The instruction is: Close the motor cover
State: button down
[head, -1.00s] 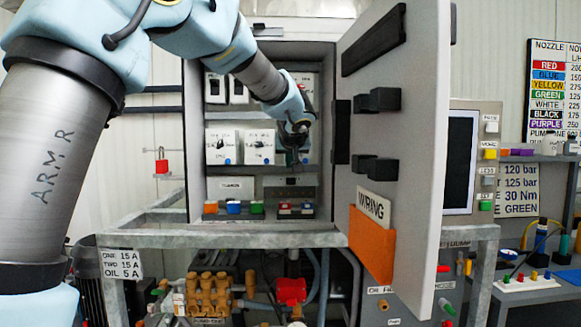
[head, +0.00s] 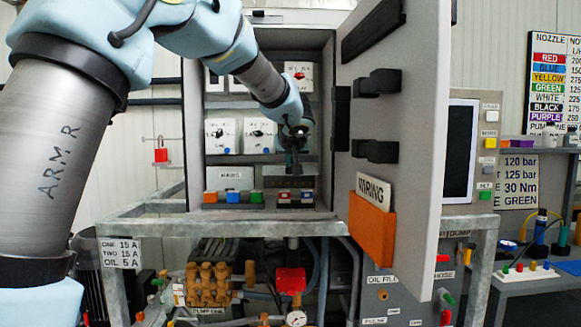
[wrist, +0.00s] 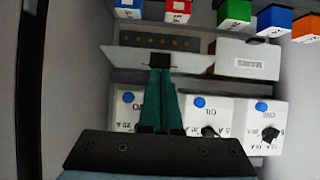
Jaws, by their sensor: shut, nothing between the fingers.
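The motor cover appears to be the pale flap with a black knob (wrist: 120,60) in the wrist view. It stands open, tilted out from a dark strip (wrist: 150,43) with a row of small terminals. My gripper (wrist: 160,72) has its green fingers shut and empty. The fingertips are at the black knob; I cannot tell if they touch it. In the head view my gripper (head: 293,168) is inside the cabinet, low and right of centre, and hides much of the flap. A shut cover labelled MAINS (wrist: 247,60) sits beside it.
The cabinet door (head: 405,130) stands open at the right, with black blocks and an orange holder (head: 372,238). Coloured blocks (head: 232,196) line the cabinet floor. White breaker boxes (head: 222,136) are above the covers. The cabinet's side walls are close around my wrist.

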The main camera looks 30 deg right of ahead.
aim_at(290, 174)
jog(key=shift+f+b, duration=0.2)
jog(key=shift+b, duration=0.1)
jog(key=t+b, duration=0.1)
jog(key=b, duration=0.4)
jog(key=shift+s+f, duration=0.1)
jog(key=shift+f, duration=0.25)
jog(key=shift+f+b, duration=0.1)
jog(key=shift+b, duration=0.55)
jog(key=f+t+h+b, duration=0.1)
jog(key=f+b, duration=0.1)
jog(key=b, duration=0.6)
jog(key=shift+s+a+b, duration=0.1)
jog(key=shift+b, duration=0.2)
jog(key=f+t+b, duration=0.1)
jog(key=b, duration=0.7)
jog(key=shift+f+t+h+b, duration=0.1)
jog(key=shift+t+h+b, duration=0.2)
jog(key=shift+b, duration=0.1)
jog(key=f+t+h+b, duration=0.1)
jog(key=t+b, duration=0.1)
jog(key=b, duration=0.9)
jog(key=shift+f, duration=0.4)
jog(key=shift+w+f+b, duration=0.1)
jog(key=shift+w+b, duration=0.15)
jog(key=shift+b, duration=0.75)
jog(key=shift+w+d+f+b, duration=0.15)
jog(key=shift+d+f+b, duration=0.1)
jog(key=shift+b, duration=0.8)
